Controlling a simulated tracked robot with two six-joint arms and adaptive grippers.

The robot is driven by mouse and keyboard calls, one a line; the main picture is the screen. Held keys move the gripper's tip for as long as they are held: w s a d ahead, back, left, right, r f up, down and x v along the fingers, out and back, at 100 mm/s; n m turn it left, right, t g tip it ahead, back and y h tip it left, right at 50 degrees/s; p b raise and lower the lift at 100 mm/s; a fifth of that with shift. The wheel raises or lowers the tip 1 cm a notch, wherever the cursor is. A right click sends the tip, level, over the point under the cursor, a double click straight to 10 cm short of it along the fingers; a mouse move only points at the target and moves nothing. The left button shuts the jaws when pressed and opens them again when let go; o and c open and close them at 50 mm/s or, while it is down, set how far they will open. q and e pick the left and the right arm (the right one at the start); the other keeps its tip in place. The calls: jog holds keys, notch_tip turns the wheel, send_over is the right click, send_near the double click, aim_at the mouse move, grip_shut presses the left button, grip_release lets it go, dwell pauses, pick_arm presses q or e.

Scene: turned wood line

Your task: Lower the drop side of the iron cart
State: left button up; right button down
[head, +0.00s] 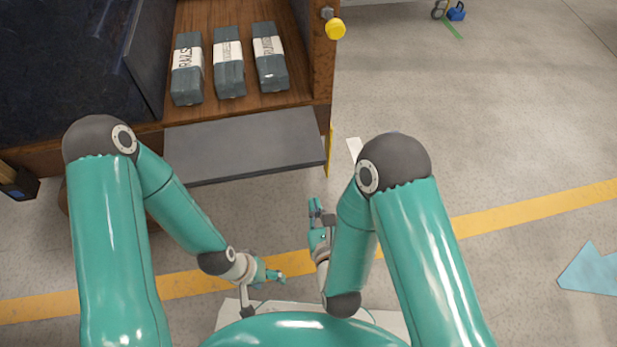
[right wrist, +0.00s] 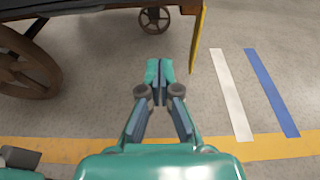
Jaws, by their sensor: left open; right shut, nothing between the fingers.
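The iron cart (head: 318,60) stands at the upper left of the head view, with a brown wooden deck. A flat dark grey panel (head: 245,146), apparently the drop side, extends down and outward from the deck's near edge; its exact angle is hard to tell. A yellow knob (head: 335,28) sits on the cart's right corner post. My left gripper (head: 272,274) is open and empty, low over the floor and apart from the panel. My right gripper (head: 316,207) is shut and empty, near the panel's right corner but apart from it; its closed fingers show in the right wrist view (right wrist: 160,72).
Three dark grey labelled packages (head: 229,62) lie on the deck. A dark blue panel (head: 60,60) stands left of them. Cart wheels (right wrist: 155,18) show in the right wrist view. A yellow floor line (head: 520,212) crosses open floor on the right.

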pick_arm(q)
jog(key=shift+f+b, duration=1.35)
jog(key=shift+f, duration=0.2)
pick_arm(e)
jog(key=w+a+r, duration=0.2)
jog(key=w, duration=0.5)
pick_arm(q)
jog(key=shift+r, duration=0.1)
